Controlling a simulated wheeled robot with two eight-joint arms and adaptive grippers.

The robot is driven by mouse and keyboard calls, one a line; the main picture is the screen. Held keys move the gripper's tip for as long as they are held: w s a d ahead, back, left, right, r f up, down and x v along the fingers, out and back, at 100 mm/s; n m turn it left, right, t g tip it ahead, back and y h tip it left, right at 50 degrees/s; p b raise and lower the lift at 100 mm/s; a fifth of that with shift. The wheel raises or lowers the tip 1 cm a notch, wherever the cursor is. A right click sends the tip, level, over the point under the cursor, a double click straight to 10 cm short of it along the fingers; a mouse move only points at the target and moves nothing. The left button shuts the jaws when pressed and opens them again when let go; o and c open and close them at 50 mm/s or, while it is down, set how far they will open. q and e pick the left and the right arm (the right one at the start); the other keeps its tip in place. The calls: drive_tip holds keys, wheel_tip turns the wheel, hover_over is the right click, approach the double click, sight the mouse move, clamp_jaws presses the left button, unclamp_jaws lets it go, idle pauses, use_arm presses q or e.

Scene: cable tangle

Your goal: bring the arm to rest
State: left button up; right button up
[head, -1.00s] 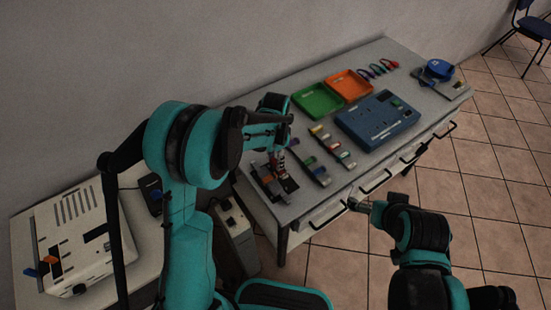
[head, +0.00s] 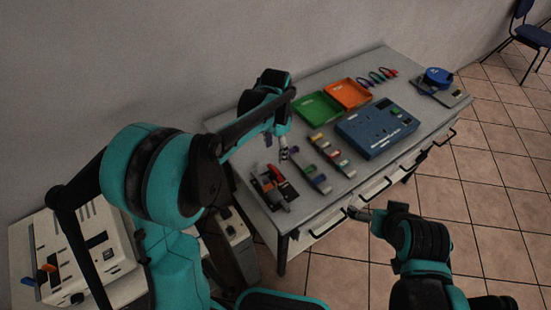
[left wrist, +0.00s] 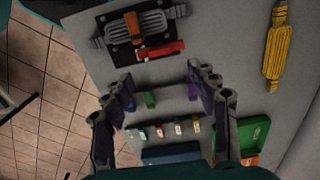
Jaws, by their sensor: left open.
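My left gripper (head: 284,153) is open and empty above the near left part of the grey table (head: 318,212). A black board (head: 285,192) with a grey ribbed part, an orange piece and a red piece (head: 277,173) lies by the table's left end. It also shows in the left wrist view (left wrist: 120,52), apart from the fingers. My right gripper (head: 358,213) is by the table's front edge, too small to read.
A green tray (head: 318,108), an orange tray (head: 348,93) and a blue box (head: 377,130) stand on the table. Strips with coloured pieces (head: 333,157) lie nearer. A yellow part (left wrist: 277,45) shows in the left wrist view. A white device (head: 85,250) sits at lower left.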

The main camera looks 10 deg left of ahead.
use_arm(q)
drive_tip(key=shift+r, duration=0.95)
drive_tip(key=s+a+r+n+t, duration=0.2)
drive_tip(key=s+a+n+t, duration=0.1)
drive_tip(key=s, duration=0.7)
drive_tip(key=s+a+r+n+t, duration=0.1)
drive_tip(key=s+a+n+t, duration=0.2)
drive_tip(key=s+n, duration=0.3)
drive_tip(key=shift+s+a+r+t, duration=0.3)
drive_tip(key=shift+s+t, duration=0.3)
drive_tip(key=shift+s, duration=1.4)
